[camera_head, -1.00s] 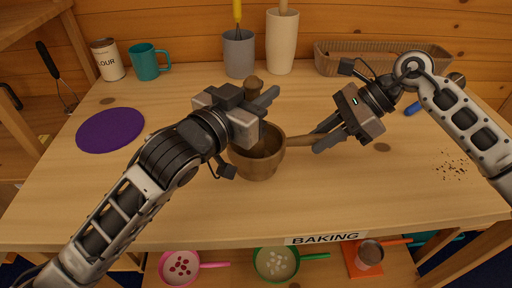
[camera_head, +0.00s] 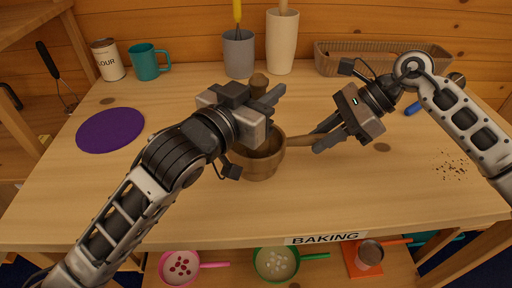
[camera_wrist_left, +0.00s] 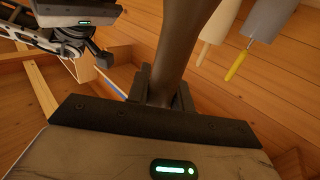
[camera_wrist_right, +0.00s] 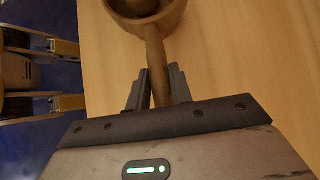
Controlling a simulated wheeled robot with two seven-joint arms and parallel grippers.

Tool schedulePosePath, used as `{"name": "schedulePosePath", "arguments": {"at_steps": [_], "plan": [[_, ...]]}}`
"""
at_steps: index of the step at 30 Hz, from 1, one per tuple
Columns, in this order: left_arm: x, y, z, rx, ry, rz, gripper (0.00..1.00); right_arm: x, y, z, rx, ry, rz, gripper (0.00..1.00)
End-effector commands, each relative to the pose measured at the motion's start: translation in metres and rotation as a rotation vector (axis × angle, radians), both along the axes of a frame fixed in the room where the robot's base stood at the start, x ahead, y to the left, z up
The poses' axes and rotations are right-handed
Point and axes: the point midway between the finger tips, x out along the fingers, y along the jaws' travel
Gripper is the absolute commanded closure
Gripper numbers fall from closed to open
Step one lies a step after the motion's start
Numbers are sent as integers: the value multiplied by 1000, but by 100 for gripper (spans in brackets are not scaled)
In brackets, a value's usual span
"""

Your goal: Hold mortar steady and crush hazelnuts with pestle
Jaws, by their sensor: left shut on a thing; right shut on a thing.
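The wooden mortar (camera_head: 262,168) stands on the table, its side handle (camera_head: 299,141) pointing right. My right gripper (camera_head: 324,138) is shut on that handle; the right wrist view shows the handle (camera_wrist_right: 155,58) between its fingers (camera_wrist_right: 157,88). My left gripper (camera_head: 268,98) is above the mortar and shut on the wooden pestle (camera_head: 258,80), whose knob sticks up above the fingers. The pestle shaft (camera_wrist_left: 182,48) fills the middle of the left wrist view. In the right wrist view the pestle's lower end (camera_wrist_right: 136,5) is inside the mortar (camera_wrist_right: 176,14). I cannot make out any hazelnuts.
A purple round mat (camera_head: 110,130), teal mug (camera_head: 147,62) and flour tin (camera_head: 107,60) are at left. A grey cup (camera_head: 239,55), tall cream holder (camera_head: 281,45) and wicker basket (camera_head: 385,57) stand behind. Dark crumbs (camera_head: 452,167) lie at right. The front table area is clear.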

Motion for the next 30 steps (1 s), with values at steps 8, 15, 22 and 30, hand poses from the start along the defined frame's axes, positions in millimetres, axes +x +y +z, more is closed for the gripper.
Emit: {"name": "schedulePosePath", "arguments": {"at_steps": [8,15,22,30], "plan": [[0,0,-17,1,1,0,100,0,0,0,0,0,0,100],[3,0,-11,-1,-1,1,100,0,0,0,0,0,0,100],[11,-2,9,0,-4,1,100,0,0,0,0,0,0,100],[16,-3,19,0,0,0,100,0,0,0,0,0,0,100]]}}
